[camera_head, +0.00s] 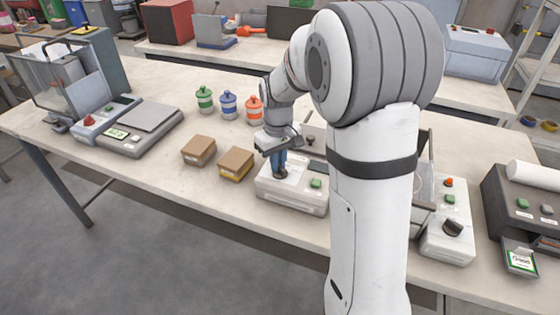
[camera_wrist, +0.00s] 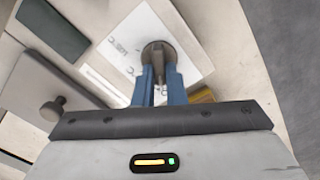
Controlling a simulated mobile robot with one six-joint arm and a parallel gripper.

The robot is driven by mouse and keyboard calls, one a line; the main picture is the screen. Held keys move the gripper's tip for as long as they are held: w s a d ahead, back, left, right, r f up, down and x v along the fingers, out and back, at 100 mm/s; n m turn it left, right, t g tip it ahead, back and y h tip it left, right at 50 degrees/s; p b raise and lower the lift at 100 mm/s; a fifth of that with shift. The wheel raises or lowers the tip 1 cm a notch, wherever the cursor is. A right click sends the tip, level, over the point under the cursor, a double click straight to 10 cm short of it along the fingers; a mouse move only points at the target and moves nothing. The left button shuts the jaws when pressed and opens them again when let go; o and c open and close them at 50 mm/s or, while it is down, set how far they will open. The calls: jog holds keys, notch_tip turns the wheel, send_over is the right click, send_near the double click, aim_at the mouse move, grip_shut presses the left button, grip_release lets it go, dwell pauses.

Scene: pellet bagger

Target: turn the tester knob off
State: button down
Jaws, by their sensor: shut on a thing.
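The tester (camera_head: 293,201) is a light box on the bench with a green button, in the middle of the head view. Its dark round knob (camera_wrist: 158,52) has a raised grip bar and sits on a white plate (camera_wrist: 190,45) with printed temperature marks, partly hidden. My gripper (camera_head: 280,170) points down onto the tester. In the wrist view my gripper's blue fingers (camera_wrist: 159,82) are shut on the knob's bar, one on each side. In the head view the knob is mostly hidden under the fingers.
Two cardboard boxes (camera_head: 236,163) stand just left of the tester. Green, blue and orange-lidded jars (camera_head: 228,104) stand behind them. A scale (camera_head: 140,128) is farther left. Another machine with a dark knob (camera_head: 453,227) stands on the right, partly behind my arm.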

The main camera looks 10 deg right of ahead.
jog(key=shift+s+f+n, duration=0.2)
jog(key=shift+n, duration=0.3)
jog(key=c, duration=1.5)
grip_release()
jog(key=shift+r, duration=0.15)
jog(key=shift+r, duration=0.1)
notch_tip(320, 180, up, 8)
jog(key=shift+w+f, duration=0.1)
jog(key=shift+f, duration=0.1)
